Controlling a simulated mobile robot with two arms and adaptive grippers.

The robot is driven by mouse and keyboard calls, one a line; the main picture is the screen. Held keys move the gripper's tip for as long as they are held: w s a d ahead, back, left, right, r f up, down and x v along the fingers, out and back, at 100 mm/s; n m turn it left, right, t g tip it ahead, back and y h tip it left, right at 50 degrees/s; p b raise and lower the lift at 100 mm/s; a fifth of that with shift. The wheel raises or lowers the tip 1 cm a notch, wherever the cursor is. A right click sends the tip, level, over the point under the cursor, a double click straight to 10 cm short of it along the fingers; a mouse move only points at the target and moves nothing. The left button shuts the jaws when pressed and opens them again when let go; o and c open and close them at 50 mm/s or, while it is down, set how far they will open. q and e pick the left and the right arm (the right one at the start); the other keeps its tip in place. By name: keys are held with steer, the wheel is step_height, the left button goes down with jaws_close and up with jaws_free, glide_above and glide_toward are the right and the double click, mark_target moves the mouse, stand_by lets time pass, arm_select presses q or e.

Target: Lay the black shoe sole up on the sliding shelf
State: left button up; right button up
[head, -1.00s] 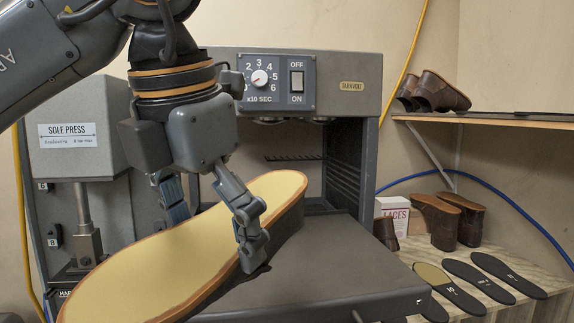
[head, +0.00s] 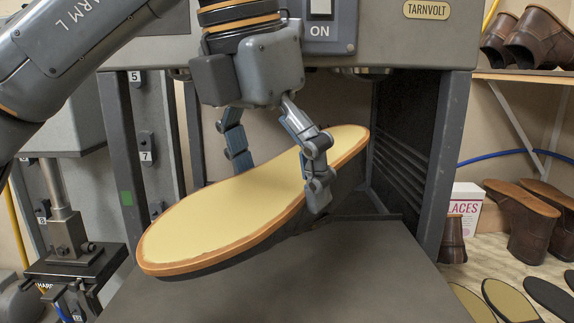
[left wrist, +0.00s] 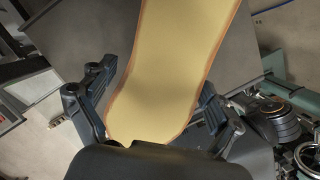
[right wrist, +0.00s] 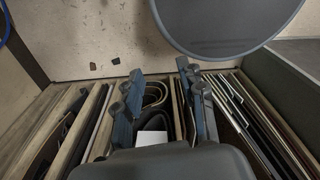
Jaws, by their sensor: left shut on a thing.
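The sole (head: 235,205) has a yellow top, an orange-brown rim and a dark underside. My left gripper (head: 280,185) is shut across its width, one finger on each side. The sole is tilted, its far right end higher and towards the press opening, its near left end lower. It lies over the flat dark grey sliding shelf (head: 300,285); its underside is mostly hidden, so I cannot tell if it touches. In the left wrist view the sole (left wrist: 165,60) runs between the fingers. My right gripper (right wrist: 163,85) is open and empty, over a divided rack.
The grey press frame (head: 430,150) stands around the shelf, with side posts and an upper housing. At right are a box of laces (head: 462,205), brown shoes (head: 520,225) and several loose soles (head: 510,300). The shelf's front part is bare.

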arm_select(q)
steer(key=shift+w+f, duration=0.15)
steer(key=shift+w, duration=0.05)
steer(key=shift+f, duration=0.25)
steer(key=f, duration=0.3)
steer(key=shift+s+a+f, duration=0.1)
steer(key=shift+s+a, duration=0.05)
steer(key=shift+s, duration=0.25)
steer(key=shift+w+f, duration=0.2)
steer(key=shift+f, duration=0.5)
arm_select(e)
steer(key=shift+w+d, duration=0.55)
steer(key=shift+w, duration=0.2)
arm_select(q)
steer(key=shift+s, duration=0.15)
steer(key=shift+f, duration=0.25)
arm_select(e)
steer(key=shift+f, duration=0.15)
arm_select(q)
steer(key=shift+f+b, duration=0.4)
steer(key=shift+b, duration=0.2)
arm_select(e)
steer(key=shift+a+f, duration=0.35)
steer(key=shift+f, duration=0.05)
arm_select(q)
steer(key=shift+f+b, duration=0.6)
steer(key=shift+f, duration=0.05)
arm_select(e)
steer(key=shift+d+f, duration=0.15)
steer(key=shift+f, duration=0.45)
